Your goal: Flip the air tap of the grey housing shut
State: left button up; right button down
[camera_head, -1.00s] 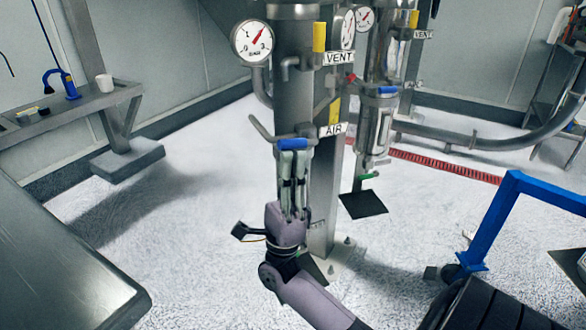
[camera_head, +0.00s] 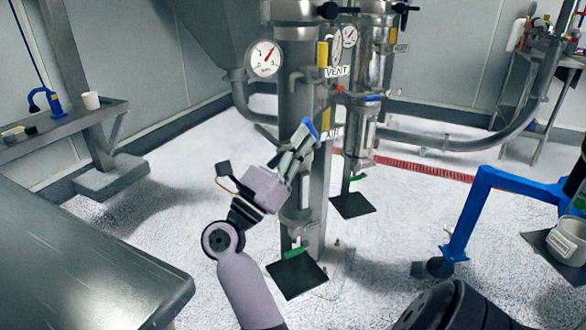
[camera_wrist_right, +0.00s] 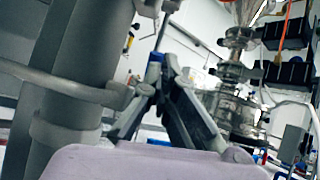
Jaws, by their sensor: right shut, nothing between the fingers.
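The grey housing (camera_head: 297,62) is a metal column with a gauge, a VENT label and an AIR label (camera_head: 332,135). Its air tap has a blue handle (camera_head: 313,127), tilted steeply just left of the AIR label. My right gripper (camera_head: 305,137) is shut and empty, with its fingertips against or right beside the blue handle; I cannot tell if they touch. In the right wrist view, the blue handle (camera_wrist_right: 156,57) shows at the tips of the closed fingers (camera_wrist_right: 157,72). The fingers hide the lower part of the tap. My left gripper is not in view.
A second column (camera_head: 372,60) with its own blue handle (camera_head: 373,98) stands behind to the right. A pipe (camera_head: 265,132) juts left of the tap. Black floor plates (camera_head: 296,276), a blue frame (camera_head: 478,205) and a metal table (camera_head: 90,265) surround a partly clear floor.

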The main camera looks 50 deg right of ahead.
jog(key=shift+s+d+r, duration=0.1)
jog(key=shift+d+r, duration=0.25)
jog(key=shift+r, duration=0.1)
jog(key=v, duration=0.7)
jog(key=shift+a+f, duration=0.15)
jog(key=shift+a, duration=0.05)
dwell(0.4)
